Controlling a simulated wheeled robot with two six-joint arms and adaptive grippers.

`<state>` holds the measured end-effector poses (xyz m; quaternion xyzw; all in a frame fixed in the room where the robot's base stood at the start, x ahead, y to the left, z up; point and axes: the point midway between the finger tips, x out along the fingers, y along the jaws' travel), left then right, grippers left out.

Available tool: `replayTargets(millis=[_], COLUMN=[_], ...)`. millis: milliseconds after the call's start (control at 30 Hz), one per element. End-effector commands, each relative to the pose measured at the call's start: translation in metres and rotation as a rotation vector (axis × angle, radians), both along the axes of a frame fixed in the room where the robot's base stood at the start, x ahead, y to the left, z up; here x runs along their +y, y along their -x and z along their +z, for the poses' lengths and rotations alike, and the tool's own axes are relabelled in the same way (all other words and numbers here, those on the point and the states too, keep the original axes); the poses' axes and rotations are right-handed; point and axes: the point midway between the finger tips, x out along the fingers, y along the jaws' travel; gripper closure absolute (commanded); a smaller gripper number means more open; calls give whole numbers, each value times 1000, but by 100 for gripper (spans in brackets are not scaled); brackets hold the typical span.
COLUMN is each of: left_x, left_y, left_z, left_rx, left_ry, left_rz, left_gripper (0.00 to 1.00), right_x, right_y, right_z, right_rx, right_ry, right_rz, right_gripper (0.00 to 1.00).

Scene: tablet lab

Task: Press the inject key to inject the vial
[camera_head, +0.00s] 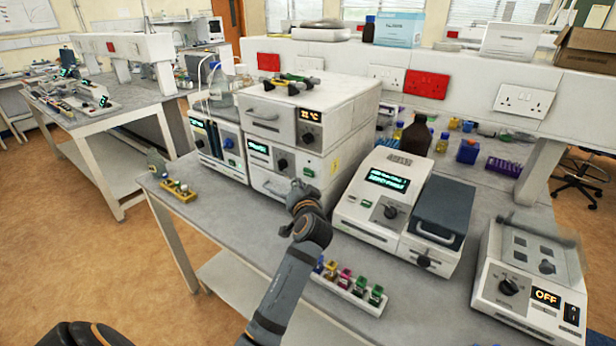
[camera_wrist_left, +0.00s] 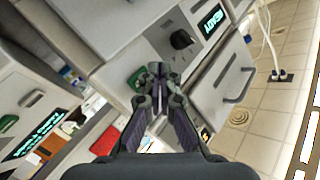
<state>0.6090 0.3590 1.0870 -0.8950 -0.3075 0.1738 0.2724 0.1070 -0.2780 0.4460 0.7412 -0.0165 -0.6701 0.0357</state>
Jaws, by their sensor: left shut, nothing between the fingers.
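The lower unit (camera_head: 262,180) of the white stacked instrument has a lit display, a dark knob and a green key (camera_head: 308,172) at the right of its front. My left gripper (camera_head: 301,192) is shut and empty, just in front of that key. In the left wrist view the gripper (camera_wrist_left: 157,70) points at the panel, its fingertips partly over the green key (camera_wrist_left: 136,80), beside the knob (camera_wrist_left: 181,40) and a display reading READY (camera_wrist_left: 211,20). I cannot tell whether the tips touch the key. No vial shows in the unit. My right gripper is not in view.
The upper unit (camera_head: 290,105) shows a temperature display. A white instrument (camera_head: 358,205) with a dark lid stands close right of my arm. A rack of colored-cap vials (camera_head: 345,291) lies near the front edge. A hotplate-like device (camera_head: 525,285) reads OFF.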

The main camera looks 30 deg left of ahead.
Motion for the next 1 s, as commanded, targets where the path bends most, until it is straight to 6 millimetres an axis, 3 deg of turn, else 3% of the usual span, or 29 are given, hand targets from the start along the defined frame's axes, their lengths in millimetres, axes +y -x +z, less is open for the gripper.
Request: replayTargets(millis=[300, 1000], left_x=[-1, -1], left_y=[-21, -21], left_z=[0, 0], left_rx=[0, 0], left_ry=[0, 1], left_rz=[1, 2], left_gripper=[100, 100], right_x=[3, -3], right_y=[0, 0], right_z=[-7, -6], right_rx=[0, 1], right_ry=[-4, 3], right_rz=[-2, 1], right_gripper=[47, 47])
